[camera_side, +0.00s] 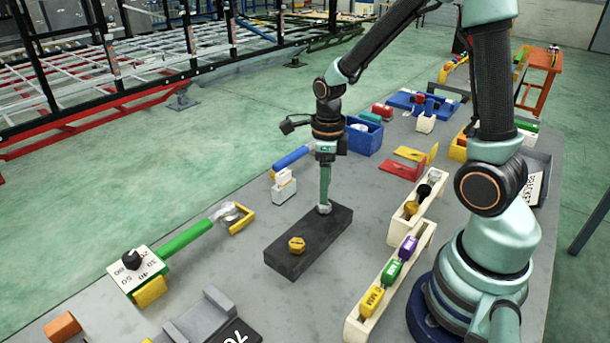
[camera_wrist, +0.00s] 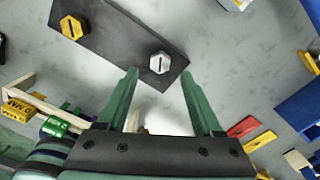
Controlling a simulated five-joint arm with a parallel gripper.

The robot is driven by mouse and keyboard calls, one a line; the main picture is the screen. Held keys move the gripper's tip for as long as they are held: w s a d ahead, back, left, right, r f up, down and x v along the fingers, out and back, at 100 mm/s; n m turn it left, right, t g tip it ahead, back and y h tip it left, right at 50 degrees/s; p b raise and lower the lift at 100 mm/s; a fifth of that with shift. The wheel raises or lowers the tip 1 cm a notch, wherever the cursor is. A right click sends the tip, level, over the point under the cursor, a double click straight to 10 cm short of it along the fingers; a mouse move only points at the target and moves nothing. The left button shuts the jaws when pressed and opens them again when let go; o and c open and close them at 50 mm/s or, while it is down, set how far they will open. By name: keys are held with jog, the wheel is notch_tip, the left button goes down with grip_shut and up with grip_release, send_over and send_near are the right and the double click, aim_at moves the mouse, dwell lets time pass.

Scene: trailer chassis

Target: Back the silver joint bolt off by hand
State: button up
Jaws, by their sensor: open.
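The silver joint bolt (camera_wrist: 160,63) has a hex head with a dark slot and sits on a dark block (camera_wrist: 110,38). In the side view the silver bolt (camera_side: 323,209) shows at the far end of the block (camera_side: 285,262), just under my gripper (camera_side: 325,200). A yellow bolt (camera_side: 296,244) sits at the near end of the same block; it also shows in the wrist view (camera_wrist: 72,27). My gripper (camera_wrist: 160,75) is open, with its two green fingers apart and the silver bolt lying between and slightly beyond the tips. I cannot tell whether a finger touches it.
A white rack with coloured pieces (camera_side: 390,275) and a second rack (camera_side: 415,205) stand right of the block. A torque tool with a green handle (camera_side: 185,238) lies to the left. A blue bin (camera_side: 364,135) stands behind.

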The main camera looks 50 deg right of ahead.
aim_at(324, 207)
jog(key=shift+f, duration=2.2)
grip_shut()
